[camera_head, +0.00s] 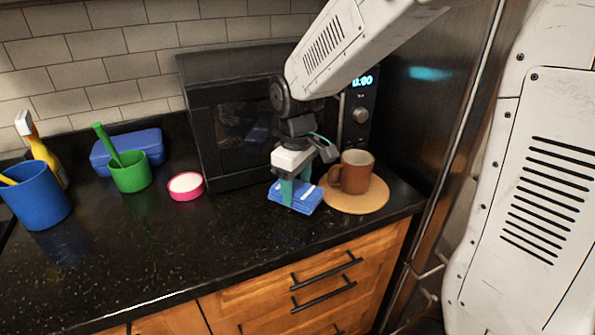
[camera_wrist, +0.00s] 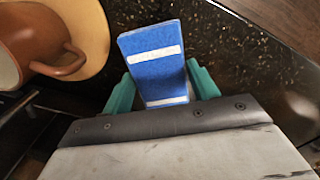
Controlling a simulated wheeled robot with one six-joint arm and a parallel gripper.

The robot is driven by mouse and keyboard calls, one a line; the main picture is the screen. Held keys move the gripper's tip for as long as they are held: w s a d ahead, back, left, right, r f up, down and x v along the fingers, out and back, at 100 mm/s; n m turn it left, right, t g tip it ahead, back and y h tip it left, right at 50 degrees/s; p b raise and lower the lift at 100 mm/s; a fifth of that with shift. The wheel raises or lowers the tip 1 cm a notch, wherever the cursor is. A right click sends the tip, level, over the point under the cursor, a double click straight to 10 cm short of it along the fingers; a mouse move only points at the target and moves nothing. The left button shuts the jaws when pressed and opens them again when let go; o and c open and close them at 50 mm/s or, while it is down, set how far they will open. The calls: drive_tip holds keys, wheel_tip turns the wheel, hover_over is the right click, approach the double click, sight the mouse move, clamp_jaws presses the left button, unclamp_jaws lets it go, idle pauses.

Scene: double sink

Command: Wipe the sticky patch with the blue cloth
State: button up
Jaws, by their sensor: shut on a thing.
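The blue cloth (camera_head: 295,195) is a folded blue pad with white stripes, at the right part of the black counter, in front of the microwave. My gripper (camera_head: 292,192) points down over it, with its teal fingers at the cloth. In the wrist view the cloth (camera_wrist: 153,60) sits between the two teal fingers (camera_wrist: 160,92), one on each side, so my gripper is shut on it. The cloth is at or just above the counter; I cannot tell which. I cannot make out a sticky patch in either view.
A brown mug (camera_head: 352,172) stands on a round wooden board (camera_head: 362,204) close right of the cloth. The microwave (camera_head: 235,125) is behind. A pink-rimmed round container (camera_head: 186,187), green cup (camera_head: 130,174), and blue cup (camera_head: 36,196) stand left. The front middle counter is clear.

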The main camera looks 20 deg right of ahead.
drive_tip(key=shift+r, duration=1.75)
